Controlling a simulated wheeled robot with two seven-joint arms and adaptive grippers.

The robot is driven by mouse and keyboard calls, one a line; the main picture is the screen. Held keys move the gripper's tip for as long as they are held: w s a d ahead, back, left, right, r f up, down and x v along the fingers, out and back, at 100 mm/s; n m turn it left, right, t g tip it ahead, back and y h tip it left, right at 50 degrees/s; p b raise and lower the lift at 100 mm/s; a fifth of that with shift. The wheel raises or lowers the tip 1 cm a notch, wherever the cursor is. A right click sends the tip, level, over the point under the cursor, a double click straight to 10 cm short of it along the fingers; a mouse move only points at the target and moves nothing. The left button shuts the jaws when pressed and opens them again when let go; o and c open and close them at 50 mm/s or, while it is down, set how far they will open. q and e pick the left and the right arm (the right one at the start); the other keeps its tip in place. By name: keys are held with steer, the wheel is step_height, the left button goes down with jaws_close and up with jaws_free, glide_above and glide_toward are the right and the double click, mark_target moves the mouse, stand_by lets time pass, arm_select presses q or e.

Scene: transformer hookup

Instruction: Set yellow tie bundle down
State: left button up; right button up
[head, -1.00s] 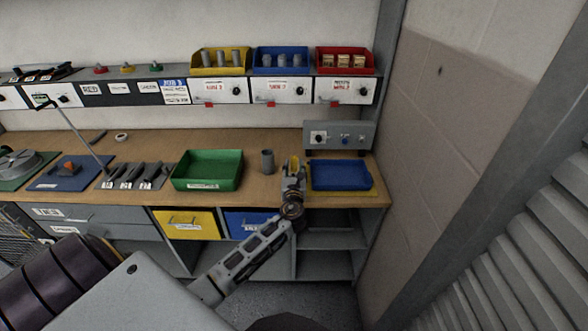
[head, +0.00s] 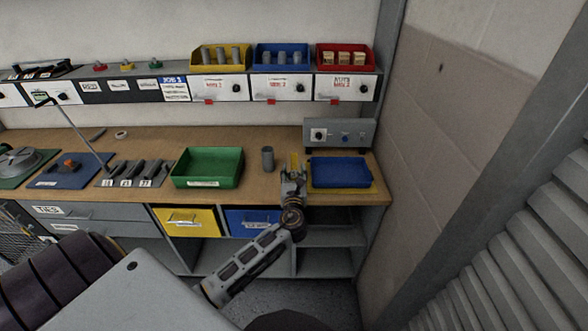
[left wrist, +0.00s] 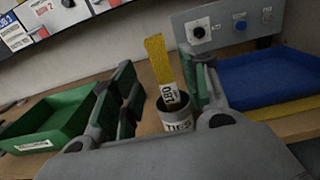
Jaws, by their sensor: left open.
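In the left wrist view the cup (left wrist: 178,122), marked TIES, overlaps the bundle's lower end. My right gripper is out of view.
A blue tray (head: 340,171) on a yellow mat (head: 372,187) lies to the right, below a grey control box (head: 338,134). A green bin (head: 207,168) stands left of the cup. A wall closes off the right side.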

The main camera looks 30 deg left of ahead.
arm_select(q)
steer(key=v, duration=0.7)
steer(key=shift+s+b, duration=0.35)
steer(key=shift+d, duration=0.15)
stand_by(0.4)
step_height(320, 180, down, 24)
steer(key=s+n+g+h, duration=0.2)
steer(key=n+g+h, duration=0.2)
steer(key=s+d+f+n+g+h, duration=0.1)
steer(key=s+f+n+g, duration=0.15)
steer(key=s+f, duration=0.45)
steer(key=s+d+f+n+g+h, duration=0.15)
steer(key=f+n, duration=0.25)
steer(key=f, duration=0.7)
steer(key=s+d+f+n+g+h, duration=0.1)
steer(key=s+f+n, duration=0.4)
steer(key=s, duration=0.7)
steer(key=s+d+f+n+g+h, duration=0.1)
steer(key=s+f+n+g, duration=0.2)
steer(key=s+f+n, duration=0.3)
steer(key=s+d+f+n+g+h, duration=0.1)
steer(key=s+d+f+n+g, duration=0.1)
steer(key=s+f+n, duration=0.4)
steer(key=s+f, duration=0.5)
steer(key=s, duration=0.7)
steer(key=shift+s, duration=0.25)
